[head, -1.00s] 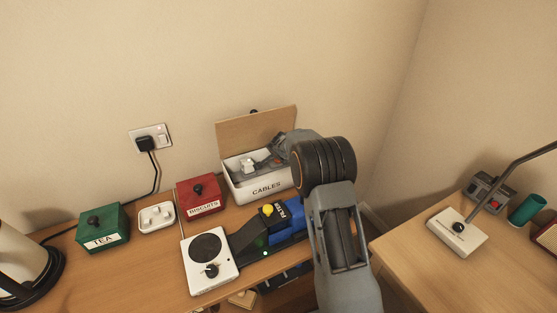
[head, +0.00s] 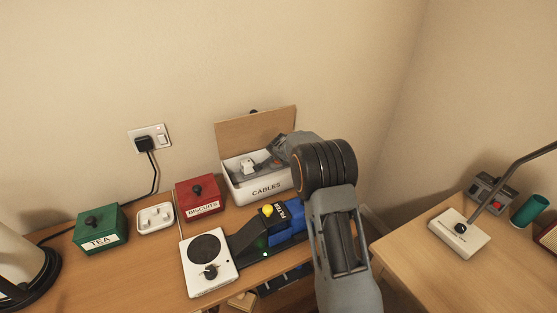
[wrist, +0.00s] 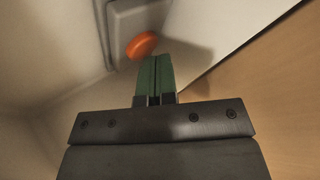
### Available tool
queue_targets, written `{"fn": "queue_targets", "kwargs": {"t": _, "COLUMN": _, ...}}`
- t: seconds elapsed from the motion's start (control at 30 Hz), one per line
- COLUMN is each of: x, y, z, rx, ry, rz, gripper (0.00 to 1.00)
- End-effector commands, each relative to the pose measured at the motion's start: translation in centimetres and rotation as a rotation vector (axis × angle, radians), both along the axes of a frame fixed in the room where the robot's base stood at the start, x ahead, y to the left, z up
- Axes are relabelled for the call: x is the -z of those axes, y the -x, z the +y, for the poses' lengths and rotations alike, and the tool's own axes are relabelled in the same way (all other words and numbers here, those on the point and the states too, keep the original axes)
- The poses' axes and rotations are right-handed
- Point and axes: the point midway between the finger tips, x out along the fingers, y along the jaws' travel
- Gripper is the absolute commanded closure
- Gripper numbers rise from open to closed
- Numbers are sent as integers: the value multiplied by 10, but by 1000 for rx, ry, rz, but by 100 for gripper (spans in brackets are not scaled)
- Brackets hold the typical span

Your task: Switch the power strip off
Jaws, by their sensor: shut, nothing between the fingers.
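The power strip is a grey block (wrist: 133,17) with an orange oval switch (wrist: 141,45) in the wrist view. In the head view, the strip (head: 262,167) lies inside the open white box labelled CABLES (head: 266,189), with a white plug (head: 247,166) on it. My gripper (wrist: 154,57) has its green fingers closed together and empty, with the tips right beside the orange switch. I cannot tell whether they touch it. In the head view, my wrist covers the right part of the box and hides the fingertips.
The box's raised lid (head: 257,130) stands behind it. A wall socket (head: 150,139) is at left. A second desk (head: 411,247) is at right.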

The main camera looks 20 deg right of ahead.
Motion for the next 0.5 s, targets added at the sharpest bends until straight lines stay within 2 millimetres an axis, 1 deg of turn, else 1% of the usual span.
{"fn": "queue_targets", "kwargs": {"t": 0.2, "x": -7, "y": 0, "z": 0, "rx": 1, "ry": 0, "rz": 1, "gripper": 100}}
{"fn": "queue_targets", "kwargs": {"t": 0.5, "x": -10, "y": 0, "z": 0, "rx": 0, "ry": 0, "rz": 0, "gripper": 100}}
